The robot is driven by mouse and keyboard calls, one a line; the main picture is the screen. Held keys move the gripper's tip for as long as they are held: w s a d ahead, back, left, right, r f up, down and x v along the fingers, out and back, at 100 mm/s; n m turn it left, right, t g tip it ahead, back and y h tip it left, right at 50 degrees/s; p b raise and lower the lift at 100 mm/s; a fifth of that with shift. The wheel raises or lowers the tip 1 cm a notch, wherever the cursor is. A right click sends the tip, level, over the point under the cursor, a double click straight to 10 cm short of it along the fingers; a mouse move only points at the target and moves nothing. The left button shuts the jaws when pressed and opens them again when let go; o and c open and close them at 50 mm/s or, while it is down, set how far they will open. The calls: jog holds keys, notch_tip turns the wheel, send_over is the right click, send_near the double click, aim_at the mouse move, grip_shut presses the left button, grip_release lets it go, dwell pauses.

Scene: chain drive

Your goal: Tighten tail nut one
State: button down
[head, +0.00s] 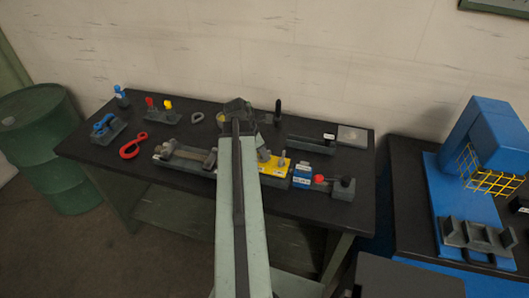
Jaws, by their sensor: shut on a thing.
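My arm reaches forward over the middle of the dark workbench (335,190). My gripper (238,106) is at its far end, above the back half of the bench. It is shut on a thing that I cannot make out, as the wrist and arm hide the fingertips. A long grey fixture (180,167) with a roller-like bar lies under and left of the arm. Its right part shows a yellow plate (275,167) with small upright posts. The arm covers the fixture's middle. I cannot pick out tail nut one at this size.
At left stand a blue tool holder (105,128), a red ring-shaped tool (132,146) and a rack (162,115) with red and yellow knobs. Right are a blue box (302,176), a red knob (319,178) and a grey tray (311,145). A blue machine (487,140) stands farther right.

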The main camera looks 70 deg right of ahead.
jog(key=shift+w+a+f+m, duration=0.1)
jog(key=shift+w+a+m, duration=0.1)
jog(key=shift+m, duration=0.3)
jog(key=shift+m+y, duration=0.7)
jog(key=shift+m, duration=0.5)
jog(key=shift+m+g+y, duration=0.4)
jog(key=shift+m+y, duration=0.3)
jog(key=shift+m, duration=1.3)
jog(key=shift+a, duration=0.1)
jog(key=c, duration=1.7)
grip_release()
jog(key=shift+o, duration=0.9)
jog(key=shift+w, duration=0.1)
